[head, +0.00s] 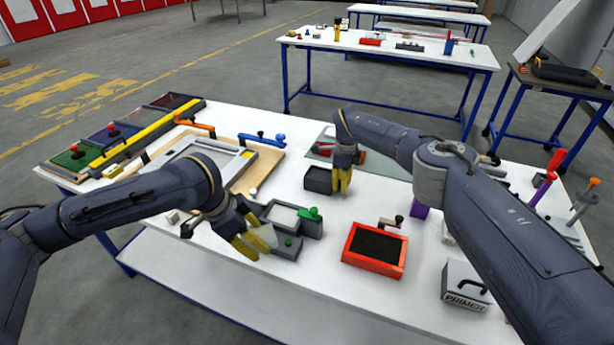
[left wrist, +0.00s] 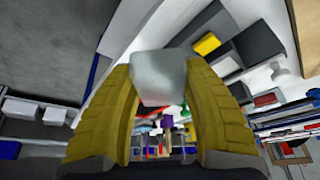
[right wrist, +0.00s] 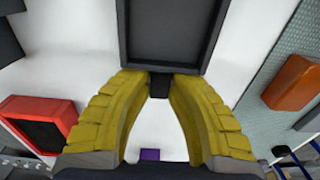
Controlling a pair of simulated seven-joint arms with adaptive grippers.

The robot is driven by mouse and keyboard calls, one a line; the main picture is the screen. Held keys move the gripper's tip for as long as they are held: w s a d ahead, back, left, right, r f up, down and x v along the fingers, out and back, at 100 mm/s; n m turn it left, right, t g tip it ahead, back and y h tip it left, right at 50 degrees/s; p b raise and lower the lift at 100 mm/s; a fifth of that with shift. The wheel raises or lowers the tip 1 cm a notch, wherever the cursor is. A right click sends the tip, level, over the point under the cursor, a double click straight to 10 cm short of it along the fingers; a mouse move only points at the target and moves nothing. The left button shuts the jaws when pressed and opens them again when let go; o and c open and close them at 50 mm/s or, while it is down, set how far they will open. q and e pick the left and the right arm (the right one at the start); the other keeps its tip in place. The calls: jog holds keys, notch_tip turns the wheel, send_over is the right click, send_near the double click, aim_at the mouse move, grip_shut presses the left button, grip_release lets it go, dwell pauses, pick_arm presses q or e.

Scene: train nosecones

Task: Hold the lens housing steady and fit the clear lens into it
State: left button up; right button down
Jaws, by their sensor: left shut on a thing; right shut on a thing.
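The lens housing (head: 317,180) is a dark open-topped box near the middle of the bench. My right gripper (head: 341,182) is shut on it from its right side. In the right wrist view the housing (right wrist: 122,40) fills the top, and its small dark tab (right wrist: 158,86) sits between the yellow fingertips. The clear lens (head: 266,235) is a pale translucent piece. My left gripper (head: 250,240) is shut on it near the bench's front edge, apart from the housing. In the left wrist view the lens (left wrist: 158,78) looks tilted between the fingertips.
Grey bins (head: 292,217) with a green-handled part stand between the lens and the housing. A red tray (head: 374,250) with dark filling lies in front right. A primer box (head: 465,285) stands further right. A framed panel (head: 205,160) lies at left.

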pick_arm(q)
send_over(310, 179)
jog(key=a, duration=0.1)
jog(key=shift+w+a+f, duration=0.1)
jog(key=shift+w+f, duration=0.1)
jog(key=shift+f, duration=1.35)
jog(key=shift+f, duration=0.15)
jog(key=o, duration=1.3)
jog(key=shift+o, duration=0.2)
jog(key=shift+f, duration=0.1)
jog(key=v, duration=1.1)
jog(key=shift+s+r, duration=0.25)
jog(key=shift+s, duration=0.1)
jog(key=shift+o, duration=0.8)
jog(key=shift+a+r, duration=0.1)
jog(key=shift+r, duration=0.1)
